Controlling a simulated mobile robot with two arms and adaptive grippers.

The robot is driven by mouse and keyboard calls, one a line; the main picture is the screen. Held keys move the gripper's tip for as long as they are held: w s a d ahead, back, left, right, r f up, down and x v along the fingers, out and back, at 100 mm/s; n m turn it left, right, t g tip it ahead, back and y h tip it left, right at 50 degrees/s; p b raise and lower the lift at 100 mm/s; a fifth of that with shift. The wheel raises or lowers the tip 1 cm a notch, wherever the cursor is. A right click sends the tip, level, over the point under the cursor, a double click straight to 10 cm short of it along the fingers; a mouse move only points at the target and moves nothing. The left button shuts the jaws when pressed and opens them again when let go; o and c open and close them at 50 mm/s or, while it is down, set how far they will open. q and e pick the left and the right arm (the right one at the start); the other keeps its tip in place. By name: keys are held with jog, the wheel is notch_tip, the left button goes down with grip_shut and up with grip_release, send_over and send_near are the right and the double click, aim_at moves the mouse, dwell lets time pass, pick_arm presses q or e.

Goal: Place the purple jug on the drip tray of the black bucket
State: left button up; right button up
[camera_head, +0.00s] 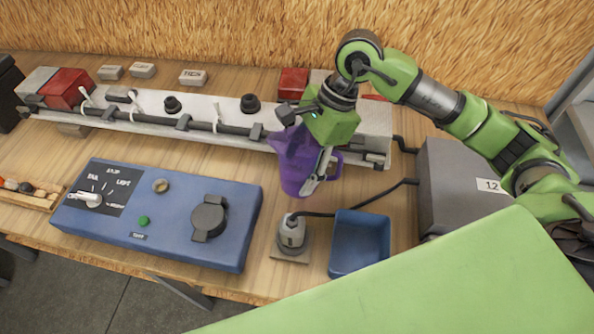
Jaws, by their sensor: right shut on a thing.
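The purple jug (293,165) is right of the middle of the head view, in front of the long grey rail assembly. My right gripper (311,152) comes down over it from the upper right and is shut on it. The gripper covers part of the jug's top and right side. I cannot tell whether the jug's base touches the bench. A black object (9,92) is cut off at the left edge; I cannot tell whether it is the black bucket. No drip tray can be made out. My left gripper is not in view.
A blue control panel (180,250) with a knob and switches lies at front left. A blue open bin (360,269) and a small cabled device (291,233) stand in front of the jug. A grey box (452,190) marked 12 is at right. Red blocks (68,88) sit on the rail.

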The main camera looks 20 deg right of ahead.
jog(key=f+p, duration=0.2)
jog(key=f, duration=0.1)
jog(key=shift+w+a, duration=0.2)
jog(key=shift+f, duration=0.4)
jog(key=shift+f+b, duration=0.15)
jog(key=shift+b, duration=0.15)
jog(key=o, duration=1.1)
